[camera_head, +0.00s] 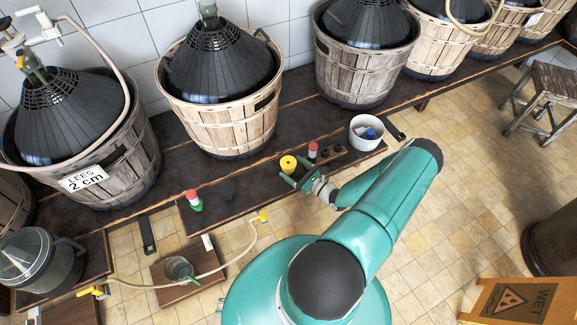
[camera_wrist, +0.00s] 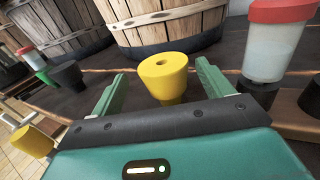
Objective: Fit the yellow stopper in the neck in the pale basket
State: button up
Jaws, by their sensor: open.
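The yellow stopper (camera_head: 288,164) stands on the low dark shelf in front of the baskets, wide end up with a small hole in its top. In the wrist view the stopper (camera_wrist: 163,76) is between the two green fingers of my gripper (camera_wrist: 160,84), with a gap on each side. My gripper (camera_head: 298,173) is open around it. The pale basket (camera_head: 230,125) stands behind and to the left, holding a black-covered demijohn (camera_head: 222,68). Its greenish neck (camera_head: 208,12) shows at the top edge. The basket's lower wall (camera_wrist: 150,22) shows in the wrist view.
A red-capped jar (camera_wrist: 268,45) and dark stoppers (camera_head: 325,154) stand just right of the yellow stopper. A red-and-green bottle (camera_head: 194,201) is left. A grey basket with a label (camera_head: 84,179) and other baskets line the wall.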

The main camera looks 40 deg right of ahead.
aim_at(290, 164)
jog(key=w, duration=0.5)
jog(key=shift+w, duration=0.15)
jog(key=c, duration=1.1)
